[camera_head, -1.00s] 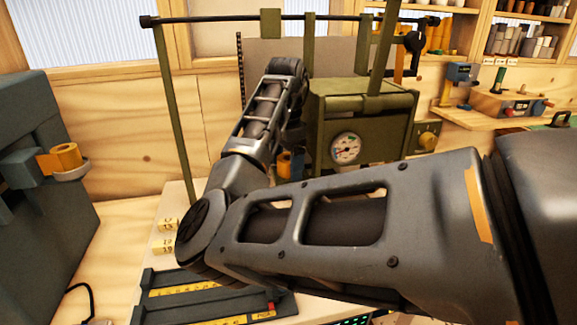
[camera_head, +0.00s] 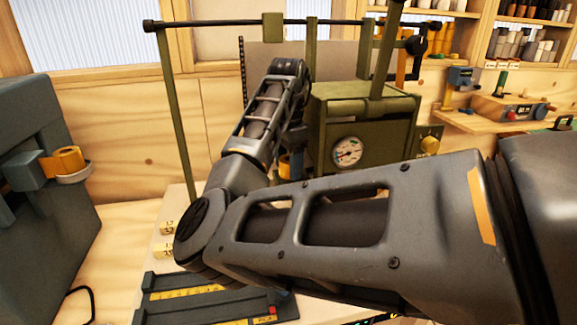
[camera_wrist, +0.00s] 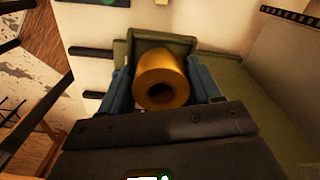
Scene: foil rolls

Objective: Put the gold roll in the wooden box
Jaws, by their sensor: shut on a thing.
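The gold roll (camera_wrist: 160,68) sits between the two blue fingers of my gripper (camera_wrist: 160,80) in the wrist view. The gripper is shut on it, and the roll's dark open core faces the camera. An olive-green part lies just behind the roll. In the head view my gripper (camera_head: 290,165) shows only as a small blue and orange patch beside the green press, mostly hidden by my arm. I cannot make out the wooden box in either view.
A green press (camera_head: 365,125) with a gauge stands right of my gripper. Cream blocks and a dark tray (camera_head: 215,305) lie in front. Shelves (camera_head: 520,45) line the back right.

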